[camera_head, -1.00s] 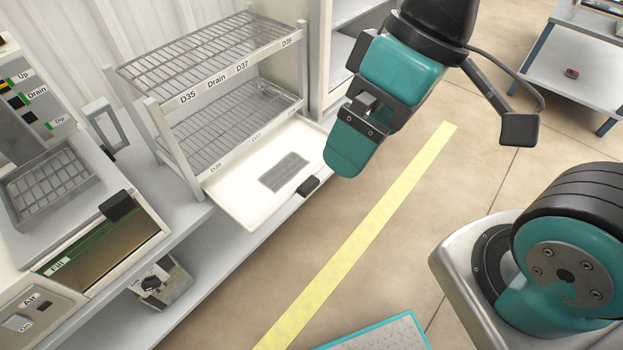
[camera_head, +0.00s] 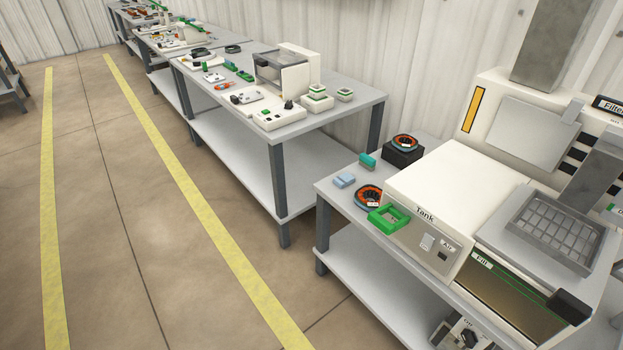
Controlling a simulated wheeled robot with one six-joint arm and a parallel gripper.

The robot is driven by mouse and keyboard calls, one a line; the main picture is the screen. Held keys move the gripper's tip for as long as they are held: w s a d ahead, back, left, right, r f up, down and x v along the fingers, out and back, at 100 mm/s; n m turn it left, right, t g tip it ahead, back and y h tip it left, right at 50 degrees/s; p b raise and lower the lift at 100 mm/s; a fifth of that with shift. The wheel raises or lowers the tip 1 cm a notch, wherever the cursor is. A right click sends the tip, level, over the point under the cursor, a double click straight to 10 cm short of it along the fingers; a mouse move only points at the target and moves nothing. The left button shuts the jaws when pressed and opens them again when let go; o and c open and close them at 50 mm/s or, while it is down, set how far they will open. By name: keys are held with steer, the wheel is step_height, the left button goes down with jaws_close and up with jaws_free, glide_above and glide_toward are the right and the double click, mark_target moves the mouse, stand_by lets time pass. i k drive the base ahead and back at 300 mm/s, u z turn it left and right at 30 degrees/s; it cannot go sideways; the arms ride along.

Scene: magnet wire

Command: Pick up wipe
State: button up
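A small light-blue block-like piece (camera_head: 344,181), which looks like a folded wipe, lies near the left end of the near bench (camera_head: 334,199). Just behind it is a teal piece (camera_head: 367,161) of similar size. I cannot tell for certain which of them is the wipe. My gripper and arm are not in view.
Beside the blue piece sit an orange-and-black ring (camera_head: 368,196) and a green frame (camera_head: 389,218). A black block (camera_head: 403,153) bears another ring. The white Tank machine (camera_head: 452,196) stands to the right. A second bench (camera_head: 362,97) is cluttered. Floor at left is clear.

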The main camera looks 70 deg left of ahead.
mark_target(341, 181)
steer(key=u, duration=2.45)
steer(key=i, duration=0.4)
steer(key=u, duration=0.35)
